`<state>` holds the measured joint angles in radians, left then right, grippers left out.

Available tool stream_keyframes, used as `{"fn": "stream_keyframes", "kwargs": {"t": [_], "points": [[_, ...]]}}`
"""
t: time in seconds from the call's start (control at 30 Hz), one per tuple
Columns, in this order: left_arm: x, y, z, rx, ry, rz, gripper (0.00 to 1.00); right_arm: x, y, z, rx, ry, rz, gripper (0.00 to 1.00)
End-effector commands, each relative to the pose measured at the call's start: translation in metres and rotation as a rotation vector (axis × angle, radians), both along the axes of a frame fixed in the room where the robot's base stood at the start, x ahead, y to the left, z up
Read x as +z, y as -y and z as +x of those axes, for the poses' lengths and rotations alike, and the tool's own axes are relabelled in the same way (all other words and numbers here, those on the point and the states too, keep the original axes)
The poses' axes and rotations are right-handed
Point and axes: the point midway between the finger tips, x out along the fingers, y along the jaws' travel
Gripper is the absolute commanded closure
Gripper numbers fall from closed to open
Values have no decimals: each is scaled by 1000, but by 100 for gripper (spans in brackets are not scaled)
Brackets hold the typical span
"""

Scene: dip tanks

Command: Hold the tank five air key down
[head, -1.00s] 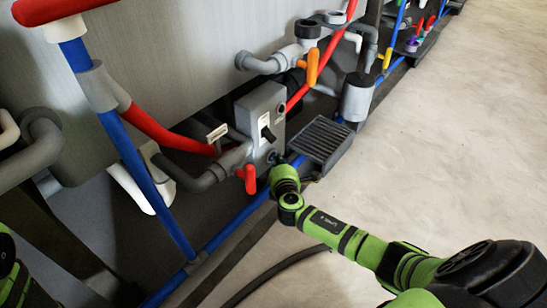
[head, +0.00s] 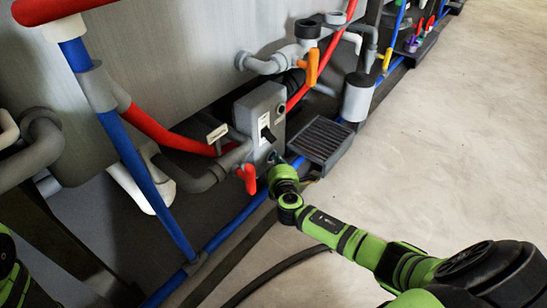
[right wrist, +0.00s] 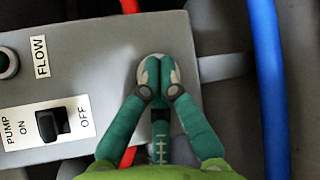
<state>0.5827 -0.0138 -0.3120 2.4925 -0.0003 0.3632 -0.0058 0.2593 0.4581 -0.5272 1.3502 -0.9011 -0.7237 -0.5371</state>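A grey control box (head: 259,115) stands low beside the tank wall; it also fills the left of the right wrist view (right wrist: 100,75). My right gripper (right wrist: 158,72) has its fingertips together, over a pale round key (right wrist: 174,75) on the box face. The fingers cover most of the key, so I cannot tell how far down it is or read any label for it. In the head view the right gripper (head: 274,159) reaches the box's lower front corner. My left gripper is not in view; only part of my left arm shows at the left edge.
The box carries a FLOW label (right wrist: 41,57) and a black pump switch (right wrist: 48,125). A red valve handle (head: 247,178) hangs close left of my right gripper. A grated black block (head: 321,139) sits to its right. Open floor (head: 440,150) lies right.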

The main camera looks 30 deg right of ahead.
Motion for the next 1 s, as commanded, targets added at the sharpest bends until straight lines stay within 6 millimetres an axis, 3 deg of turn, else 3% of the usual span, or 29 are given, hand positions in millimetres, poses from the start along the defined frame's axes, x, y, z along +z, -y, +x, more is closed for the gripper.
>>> {"fn": "stream_keyframes", "kwargs": {"t": [0.7,1.0], "points": [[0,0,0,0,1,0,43,1,-1,0,2,1,1,100],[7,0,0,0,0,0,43,2,5,-12,1,0,0,100]]}}
